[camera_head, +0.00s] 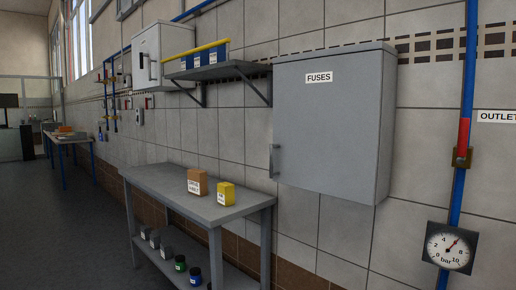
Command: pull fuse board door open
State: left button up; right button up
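The fuse board (345,130) is a grey wall cabinet at the right of centre in the head view, with a label reading "FUSES" near the top of its door. Its door looks shut. A grey vertical bar handle (274,160) sits at the door's left edge, low down. Neither of my grippers shows in the head view, so their distance from the handle cannot be seen.
A grey workbench (165,182) stands below left of the cabinet, holding a brown box (197,182) and a yellow box (226,194). A bracketed wall shelf (220,71) ends close to the cabinet's left side. A blue pipe (467,80) and pressure gauge (448,247) are at right.

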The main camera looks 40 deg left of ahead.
aim_at(327, 111)
jog(key=u, duration=0.1)
jog(key=k, duration=0.4)
jog(key=u, duration=2.3)
jog(key=i, duration=1)
jog(key=u, duration=0.4)
jog(key=i, duration=1.15)
jog(key=z, duration=0.6)
